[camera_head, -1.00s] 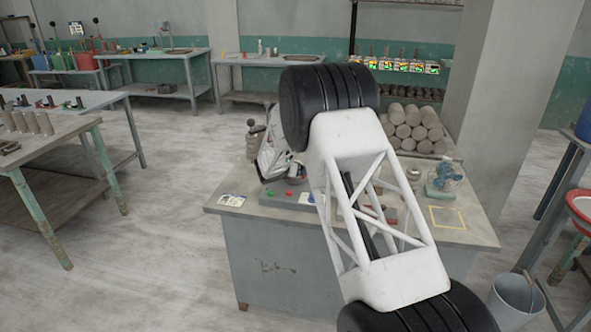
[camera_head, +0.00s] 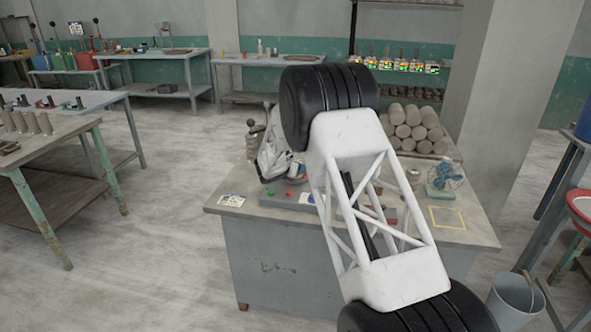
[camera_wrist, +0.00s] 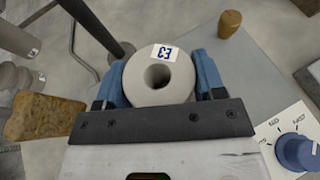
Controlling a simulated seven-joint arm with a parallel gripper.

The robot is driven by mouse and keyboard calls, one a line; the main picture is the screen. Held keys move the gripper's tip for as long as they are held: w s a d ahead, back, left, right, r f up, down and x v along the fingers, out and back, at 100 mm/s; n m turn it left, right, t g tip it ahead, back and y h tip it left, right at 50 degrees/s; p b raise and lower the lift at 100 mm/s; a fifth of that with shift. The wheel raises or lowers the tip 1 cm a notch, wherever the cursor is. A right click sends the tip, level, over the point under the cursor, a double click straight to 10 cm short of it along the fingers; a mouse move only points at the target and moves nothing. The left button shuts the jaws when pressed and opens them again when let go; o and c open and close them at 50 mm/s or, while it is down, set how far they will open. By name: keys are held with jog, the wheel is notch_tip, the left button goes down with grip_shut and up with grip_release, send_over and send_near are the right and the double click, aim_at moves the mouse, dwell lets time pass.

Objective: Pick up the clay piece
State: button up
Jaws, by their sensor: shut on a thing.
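The clay piece (camera_wrist: 138,84) is a pale grey round piece with a hole in the middle and a white label marked E3. It sits between the two blue fingers of my gripper (camera_wrist: 160,76) in the wrist view. The fingers press on its left and right sides. My gripper is shut on it.
The grey bench (camera_head: 270,236) carries a button panel (camera_head: 275,200), a blue fan (camera_head: 445,180), stacked clay cylinders (camera_head: 415,125) and a yellow square outline (camera_head: 447,217). The wrist view shows a blue knob (camera_wrist: 297,151), a wooden peg (camera_wrist: 230,23) and a brown block (camera_wrist: 45,115).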

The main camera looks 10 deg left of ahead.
jog(key=shift+r, duration=0.15)
jog(key=shift+r, duration=0.7)
notch_tip(320, 180, up, 2)
jog(key=s+d, duration=0.3)
jog(key=s, duration=0.4)
jog(key=s+d+r, duration=0.1)
jog(key=s+d, duration=0.2)
jog(key=s, duration=0.5)
jog(key=shift+r, duration=0.2)
jog(key=s+d+f+m+g+h, duration=0.1)
jog(key=s+d+m+g+h, duration=0.2)
jog(key=s+d, duration=0.3)
jog(key=s+d+f+m+g+h, duration=0.1)
jog(key=s+d+m+g+h, duration=0.3)
jog(key=d, duration=0.9)
jog(key=s+m, duration=0.2)
jog(key=shift+s+d+f+g, duration=0.25)
jog(key=shift+s+f+g, duration=0.05)
jog(key=shift+s+f, duration=0.1)
